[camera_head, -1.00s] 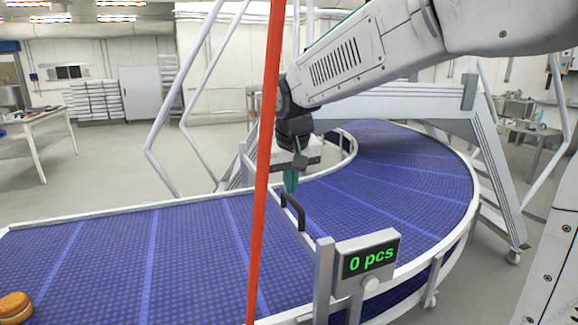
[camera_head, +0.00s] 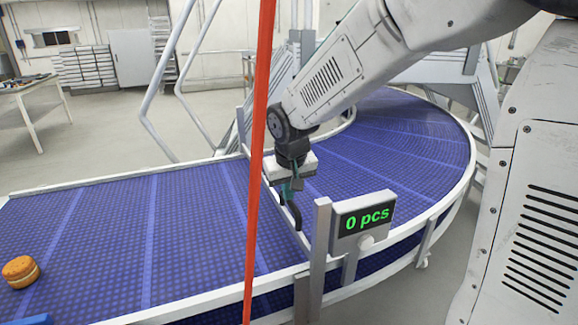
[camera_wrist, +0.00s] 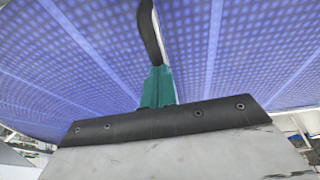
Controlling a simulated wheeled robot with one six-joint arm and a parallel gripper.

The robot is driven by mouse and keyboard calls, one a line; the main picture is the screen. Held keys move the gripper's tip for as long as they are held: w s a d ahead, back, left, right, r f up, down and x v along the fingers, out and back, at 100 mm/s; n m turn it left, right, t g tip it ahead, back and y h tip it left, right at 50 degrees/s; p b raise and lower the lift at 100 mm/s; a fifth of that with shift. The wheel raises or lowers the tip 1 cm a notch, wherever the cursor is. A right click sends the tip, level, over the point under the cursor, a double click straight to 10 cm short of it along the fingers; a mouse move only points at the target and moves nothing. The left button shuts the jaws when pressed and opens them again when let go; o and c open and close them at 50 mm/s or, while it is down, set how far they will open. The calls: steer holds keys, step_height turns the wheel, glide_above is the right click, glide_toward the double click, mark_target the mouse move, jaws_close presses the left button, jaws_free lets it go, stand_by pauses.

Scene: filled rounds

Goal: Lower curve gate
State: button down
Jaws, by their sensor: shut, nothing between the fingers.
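A black curved handle (camera_head: 297,216) stands on a pale strip (camera_head: 304,241) crossing the blue belt where the straight run meets the curve. I take the strip to be the gate's top edge, but cannot tell its height for sure. My gripper (camera_head: 289,192) is shut, its teal fingers pointing down at the upper end of the handle. In the wrist view the teal fingertips (camera_wrist: 158,86) lie close to the handle (camera_wrist: 151,32), which extends beyond them. Nothing shows between them; whether they touch the handle is unclear.
A tall red bar (camera_head: 257,160) rises in front of the belt. A sandwich-like round (camera_head: 20,271) lies on the belt (camera_head: 110,240) at left.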

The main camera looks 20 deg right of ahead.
steer(key=shift+s+f, duration=0.1)
steer(key=shift+f, duration=0.6)
steer(key=w+a+v, duration=0.1)
steer(key=v, duration=1.3)
steer(key=s+d+f+g, duration=0.1)
steer(key=s+d+f, duration=0.1)
steer(key=s, duration=1.1)
steer(key=s+d+f+g, duration=0.1)
steer(key=s+d+f, duration=0.1)
steer(key=s, duration=1.1)
steer(key=shift+d+f+y, duration=0.4)
steer(key=shift+f, duration=0.1)
steer(key=shift+s, duration=0.1)
